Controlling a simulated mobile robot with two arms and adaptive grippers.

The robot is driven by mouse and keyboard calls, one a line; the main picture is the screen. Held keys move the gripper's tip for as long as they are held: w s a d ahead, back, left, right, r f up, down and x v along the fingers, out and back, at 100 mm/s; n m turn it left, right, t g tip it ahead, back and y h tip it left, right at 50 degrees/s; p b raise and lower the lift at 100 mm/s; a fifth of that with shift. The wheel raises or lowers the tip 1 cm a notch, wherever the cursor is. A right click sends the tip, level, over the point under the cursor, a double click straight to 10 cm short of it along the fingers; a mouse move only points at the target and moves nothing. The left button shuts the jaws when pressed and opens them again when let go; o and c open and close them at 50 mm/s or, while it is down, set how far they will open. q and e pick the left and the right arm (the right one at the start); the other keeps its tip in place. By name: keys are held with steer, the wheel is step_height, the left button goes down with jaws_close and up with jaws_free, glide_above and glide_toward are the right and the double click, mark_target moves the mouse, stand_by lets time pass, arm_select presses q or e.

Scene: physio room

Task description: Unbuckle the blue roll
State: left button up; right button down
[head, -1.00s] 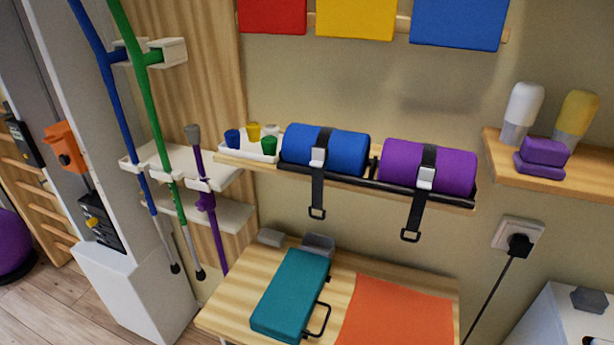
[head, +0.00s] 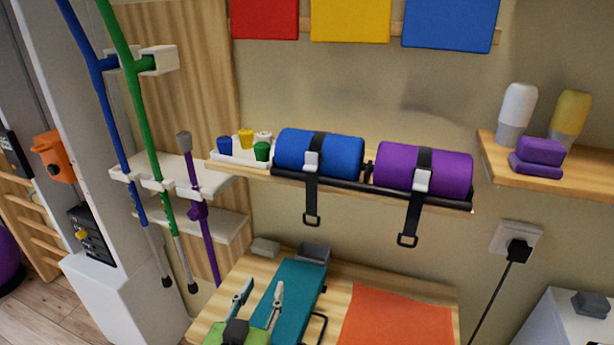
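The blue roll (head: 338,153) lies on the wall shelf, left of the purple roll (head: 450,174). A black strap (head: 311,190) runs over the blue roll through a light grey buckle (head: 311,161) on its front. The strap's tail hangs below the shelf and ends in a black loop. The purple roll has a like strap and buckle (head: 421,181). My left gripper (head: 261,298) is at the bottom of the view, over the teal block, well below the blue roll. Its two fingers are spread apart with nothing between them. My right gripper is not in view.
Below the shelf, a wooden table (head: 400,290) holds a teal block (head: 298,290) with a black handle and an orange cloth (head: 395,322). A white tray of small coloured cups (head: 262,152) sits left of the blue roll. Walking sticks (head: 145,110) stand in the rack at left.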

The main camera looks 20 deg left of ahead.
arm_select(q)
step_height(320, 180, up, 10)
steer(key=d+t, duration=0.2)
steer(key=t, duration=0.2)
steer(key=m+t+h, duration=0.2)
steer(key=t+h, duration=0.1)
glide_toward(308, 171)
steer(key=p+x, duration=0.6)
steer(key=x, duration=0.2)
steer(key=shift+w, duration=0.2)
steer(key=shift+w+d+r, duration=0.1)
steer(key=shift+w, duration=0.25)
